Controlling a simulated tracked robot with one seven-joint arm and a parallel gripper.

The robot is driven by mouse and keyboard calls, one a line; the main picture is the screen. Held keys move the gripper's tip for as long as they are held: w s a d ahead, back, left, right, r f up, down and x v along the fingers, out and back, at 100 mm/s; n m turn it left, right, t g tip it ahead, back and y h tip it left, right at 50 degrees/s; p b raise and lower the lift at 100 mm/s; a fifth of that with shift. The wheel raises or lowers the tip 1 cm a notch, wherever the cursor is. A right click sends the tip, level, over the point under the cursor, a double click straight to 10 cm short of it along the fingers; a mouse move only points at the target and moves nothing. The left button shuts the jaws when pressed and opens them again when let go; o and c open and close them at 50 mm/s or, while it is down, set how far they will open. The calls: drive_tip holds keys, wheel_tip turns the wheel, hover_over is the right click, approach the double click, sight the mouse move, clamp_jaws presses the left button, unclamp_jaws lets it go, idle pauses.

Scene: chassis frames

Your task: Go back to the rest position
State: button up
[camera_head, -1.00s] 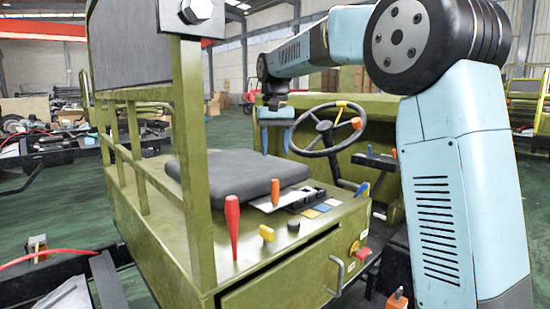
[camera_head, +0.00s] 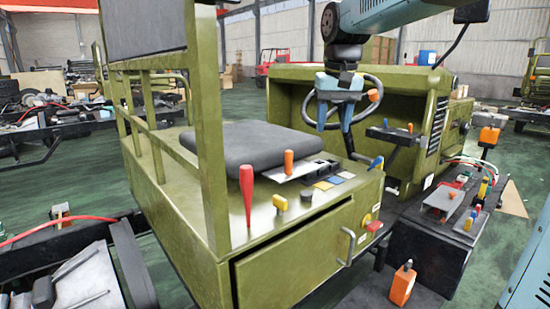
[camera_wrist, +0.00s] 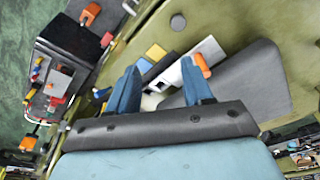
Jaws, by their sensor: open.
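My gripper (camera_head: 334,126) points down in front of the steering wheel (camera_head: 352,110) in the head view. Its two blue fingers are apart with nothing between them. In the wrist view the fingers (camera_wrist: 155,95) reach over the console, with the orange lever (camera_wrist: 201,66) near the finger on the right. The gripper hides part of the wheel. My forearm comes in from the top right of the head view.
A black seat (camera_head: 250,144) and a red lever (camera_head: 247,192) are on the green chassis frame. A drawer (camera_head: 296,262) is in its front.

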drive_tip(key=s+d+f+t, duration=0.1)
drive_tip(key=s+d+f, duration=0.2)
drive_tip(key=s, duration=0.4)
drive_tip(key=s+d+f+t, duration=0.1)
drive_tip(key=s+d+f, duration=0.2)
drive_tip(key=s, duration=0.4)
drive_tip(key=s+d+f+t, duration=0.1)
drive_tip(key=s+d+f, duration=0.3)
drive_tip(key=s, duration=0.3)
drive_tip(key=shift+s+f+m+t, duration=0.3)
drive_tip(key=shift+f+m, duration=0.1)
drive_tip(key=shift+f, duration=0.35)
